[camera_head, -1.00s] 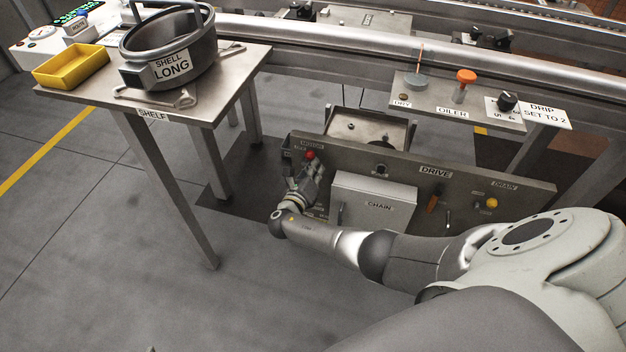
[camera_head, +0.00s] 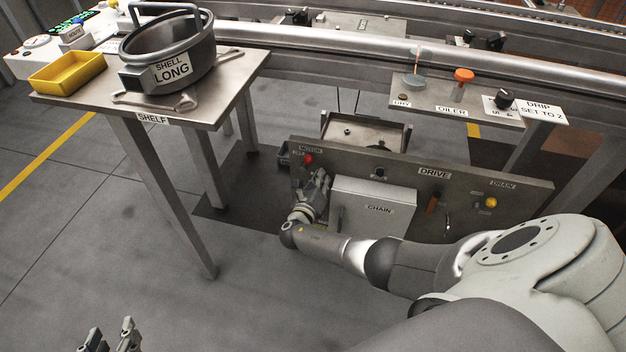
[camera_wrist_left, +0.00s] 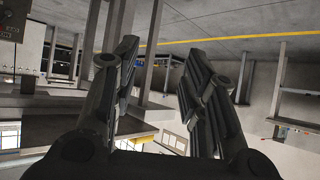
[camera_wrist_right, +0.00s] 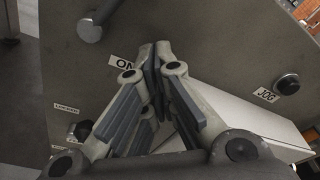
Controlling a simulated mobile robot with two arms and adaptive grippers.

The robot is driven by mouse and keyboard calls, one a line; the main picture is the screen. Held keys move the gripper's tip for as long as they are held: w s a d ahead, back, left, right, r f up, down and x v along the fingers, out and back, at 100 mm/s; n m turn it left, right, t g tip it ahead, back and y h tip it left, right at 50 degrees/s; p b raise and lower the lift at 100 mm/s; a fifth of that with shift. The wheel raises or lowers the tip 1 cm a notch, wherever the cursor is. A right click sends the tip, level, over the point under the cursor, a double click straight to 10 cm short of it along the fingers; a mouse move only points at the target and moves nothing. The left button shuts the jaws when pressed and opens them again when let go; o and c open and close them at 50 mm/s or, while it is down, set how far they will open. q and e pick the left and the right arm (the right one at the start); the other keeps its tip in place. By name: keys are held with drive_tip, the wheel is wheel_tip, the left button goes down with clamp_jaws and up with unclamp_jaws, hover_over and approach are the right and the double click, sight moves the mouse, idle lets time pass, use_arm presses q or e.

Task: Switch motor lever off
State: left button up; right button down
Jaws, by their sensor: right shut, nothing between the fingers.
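The red-tipped motor control (camera_head: 308,159) is at the upper left of the upright drive panel (camera_head: 400,163), by the MOTOR label. Its lever position is too small to tell. My right gripper (camera_head: 322,175) is just below and right of it, apart from the red tip. In the right wrist view its fingers (camera_wrist_right: 156,52) are shut together and empty, close to the ON label (camera_wrist_right: 123,62). A grey metal cylindrical part (camera_wrist_right: 91,29) sticks out of the panel above left of them. My left gripper (camera_head: 112,336) is low at the left, open and empty, over the floor.
The panel also holds a CHAIN box (camera_head: 372,207), an orange handle (camera_head: 432,203) and a yellow knob (camera_head: 491,202). A JOG button (camera_wrist_right: 287,84) shows in the right wrist view. A shelf table (camera_head: 222,92) stands left, an oiler shelf (camera_head: 435,100) upper right.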

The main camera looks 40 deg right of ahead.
use_arm(q)
drive_tip(key=s+a+f+g+y+p, duration=0.1)
drive_tip(key=s+a+f+g+p, duration=0.1)
drive_tip(key=s, duration=0.4)
drive_tip(key=s+a+f+g+y+p, duration=0.1)
drive_tip(key=s+a+f+g+p, duration=0.1)
drive_tip(key=s+g, duration=0.3)
drive_tip(key=shift+s+f, duration=0.5)
drive_tip(key=shift+s, duration=0.25)
use_arm(e)
drive_tip(key=v, duration=1)
use_arm(q)
drive_tip(key=shift+a, duration=0.1)
use_arm(e)
drive_tip(key=shift+s+d, duration=0.1)
